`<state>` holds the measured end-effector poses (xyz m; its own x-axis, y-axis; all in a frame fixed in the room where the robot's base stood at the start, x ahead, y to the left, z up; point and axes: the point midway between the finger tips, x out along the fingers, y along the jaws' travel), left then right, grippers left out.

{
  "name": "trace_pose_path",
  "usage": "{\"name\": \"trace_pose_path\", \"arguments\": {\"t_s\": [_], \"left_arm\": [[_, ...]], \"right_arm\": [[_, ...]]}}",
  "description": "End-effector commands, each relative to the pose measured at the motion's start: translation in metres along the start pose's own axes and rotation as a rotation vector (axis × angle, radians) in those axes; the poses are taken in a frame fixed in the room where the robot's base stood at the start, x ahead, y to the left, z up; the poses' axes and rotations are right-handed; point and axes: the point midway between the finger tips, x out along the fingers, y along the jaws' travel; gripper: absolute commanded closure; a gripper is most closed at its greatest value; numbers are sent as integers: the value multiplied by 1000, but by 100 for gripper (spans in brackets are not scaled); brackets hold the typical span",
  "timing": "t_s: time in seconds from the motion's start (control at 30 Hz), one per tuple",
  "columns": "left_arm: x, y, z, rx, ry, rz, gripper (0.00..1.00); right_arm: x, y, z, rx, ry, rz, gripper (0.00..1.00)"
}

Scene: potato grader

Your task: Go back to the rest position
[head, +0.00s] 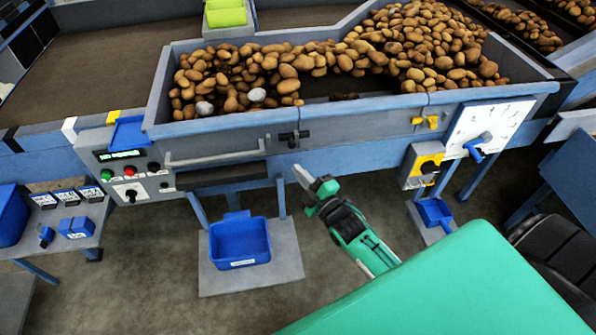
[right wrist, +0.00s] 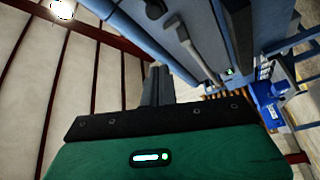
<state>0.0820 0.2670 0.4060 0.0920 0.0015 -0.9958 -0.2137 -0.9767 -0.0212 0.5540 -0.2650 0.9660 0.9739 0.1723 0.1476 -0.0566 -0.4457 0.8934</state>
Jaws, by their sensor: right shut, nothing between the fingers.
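My right gripper (head: 302,177) is in the middle of the head view, in front of the blue front wall of the potato grader (head: 385,117). Its fingers are shut and hold nothing. In the right wrist view the shut fingers (right wrist: 157,84) point up past the dark edge of the gripper body, with the machine's blue front beside them. My left gripper is not in view. Many potatoes (head: 420,45) lie in the grader's trough, with a bare dark patch near its middle.
A blue bin (head: 240,240) stands on a low grey platform below the machine. A control panel (head: 128,165) with buttons is at the left, a white dial plate (head: 488,125) and a yellow switch box (head: 422,165) at the right. A side table (head: 75,220) holds small blue items. Floor around the bin is clear.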

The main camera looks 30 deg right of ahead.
Motion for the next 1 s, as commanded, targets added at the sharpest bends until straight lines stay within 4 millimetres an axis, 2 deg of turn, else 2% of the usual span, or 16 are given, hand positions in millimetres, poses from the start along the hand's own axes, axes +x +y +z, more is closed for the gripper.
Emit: {"name": "trace_pose_path", "arguments": {"t_s": [0.4,0.47,0.53,0.57,0.67,0.7,0.77,0.8,0.87,1.0], "left_arm": [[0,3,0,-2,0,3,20],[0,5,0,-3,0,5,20],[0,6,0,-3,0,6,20],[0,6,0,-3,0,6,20],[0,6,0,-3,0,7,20],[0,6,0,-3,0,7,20],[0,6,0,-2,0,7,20],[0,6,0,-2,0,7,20],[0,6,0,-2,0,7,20],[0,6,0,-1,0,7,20]], "right_arm": [[0,-2,1,3,-2,-3,100],[-1,-9,5,14,-12,-17,100],[-6,-28,15,43,-40,-53,100],[-9,-40,21,63,-58,-76,100],[-27,-95,49,149,-142,-178,100],[-38,-120,61,190,-185,-227,100],[-58,-159,78,254,-253,-296,100],[-73,-184,89,295,-300,-342,100],[-98,-221,103,355,-374,-407,100],[-169,-299,129,488,-555,-547,100]]}}
